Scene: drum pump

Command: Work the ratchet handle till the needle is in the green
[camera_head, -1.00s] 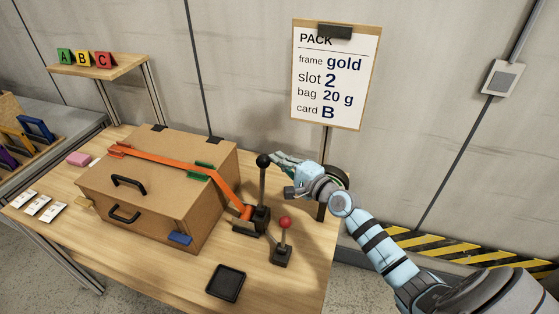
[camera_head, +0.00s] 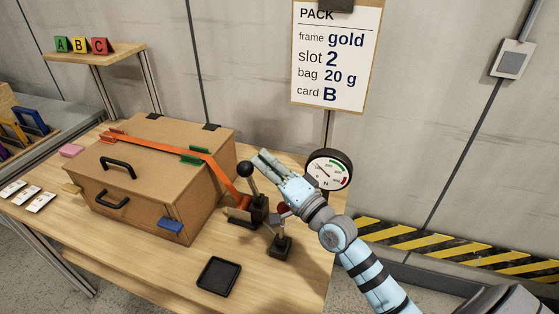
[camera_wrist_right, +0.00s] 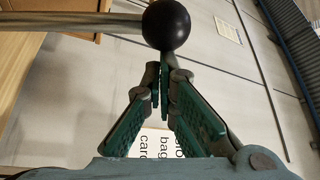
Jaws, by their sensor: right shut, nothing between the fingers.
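The ratchet handle, a dark lever with a black ball (camera_head: 246,168), stands at the right of the box and leans left. Its ball and rod also show at the top of the right wrist view (camera_wrist_right: 166,25). My right gripper (camera_head: 262,155) is shut and empty, its fingertips just right of the ball; in the wrist view the fingers (camera_wrist_right: 163,75) meet just below it. Whether they touch it I cannot tell. The round gauge (camera_head: 329,170) has green and red bands; its thin needle seems to point up-left, outside the green. My left gripper is not in view.
An orange strap (camera_head: 212,165) runs over the cardboard box (camera_head: 125,205) to the ratchet. A red-knobbed lever (camera_head: 281,243) stands close under my right gripper, its knob partly covered. A black tray (camera_head: 219,276) lies at the front. The sign (camera_head: 331,60) stands behind.

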